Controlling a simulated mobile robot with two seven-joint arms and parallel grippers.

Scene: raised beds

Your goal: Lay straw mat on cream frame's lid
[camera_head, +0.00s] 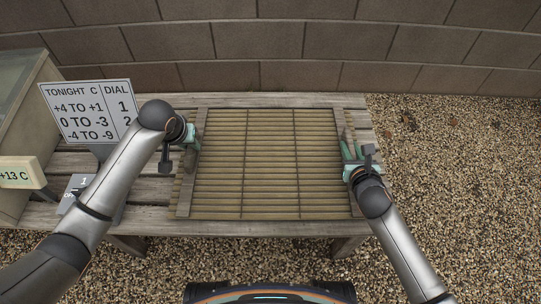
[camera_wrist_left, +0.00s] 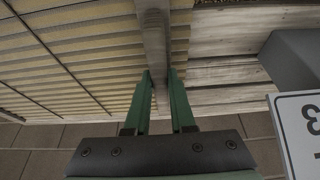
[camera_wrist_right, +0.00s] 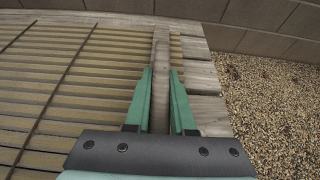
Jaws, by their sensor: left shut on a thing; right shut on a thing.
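The straw mat (camera_head: 268,160) is a slatted tan panel with grey wooden end bars, and it lies flat over the bench top in the head view. My left gripper (camera_head: 190,150) is shut on the mat's left end bar, which shows between the fingers in the left wrist view (camera_wrist_left: 156,50). My right gripper (camera_head: 350,158) is shut on the right end bar, seen between the fingers in the right wrist view (camera_wrist_right: 161,75). A cream frame (camera_head: 30,100) with a glass lid (camera_head: 18,65) stands at the far left, partly cut off. I cannot tell whether the mat touches the bench.
The wooden bench (camera_head: 265,228) stands against a block wall (camera_head: 250,45). Gravel (camera_head: 460,170) lies open at right.

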